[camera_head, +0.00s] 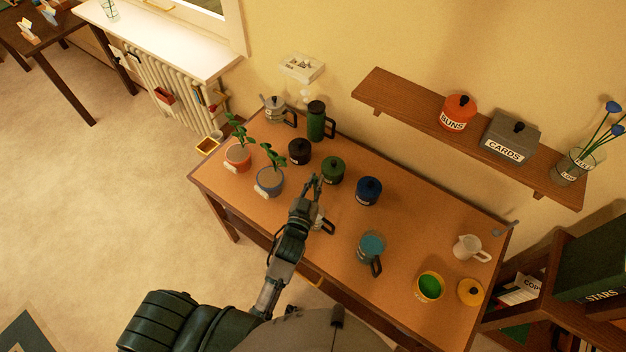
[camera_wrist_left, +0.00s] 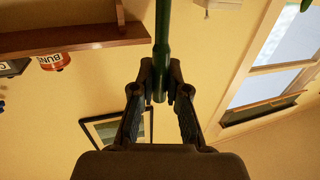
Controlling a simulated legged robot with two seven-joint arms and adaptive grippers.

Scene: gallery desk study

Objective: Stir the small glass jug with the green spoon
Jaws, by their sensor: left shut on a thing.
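My left gripper (camera_head: 314,186) is over the desk, and its arm comes in from the lower left. In the left wrist view it (camera_wrist_left: 160,85) is shut on the handle of the green spoon (camera_wrist_left: 163,35), which runs out of the picture's top edge. The spoon's bowl is out of view. In the head view I cannot make out the spoon. A small pale jug with a dark handle (camera_head: 328,226), likely the small glass jug, is mostly hidden behind my left wrist. I cannot tell whether the spoon is in it. My right gripper is not in view.
A larger glass jug with blue contents (camera_head: 371,244) stands to the right. Two potted plants (camera_head: 269,182) are at the left. A white jug (camera_head: 466,247) and yellow pot (camera_head: 430,286) are at the right.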

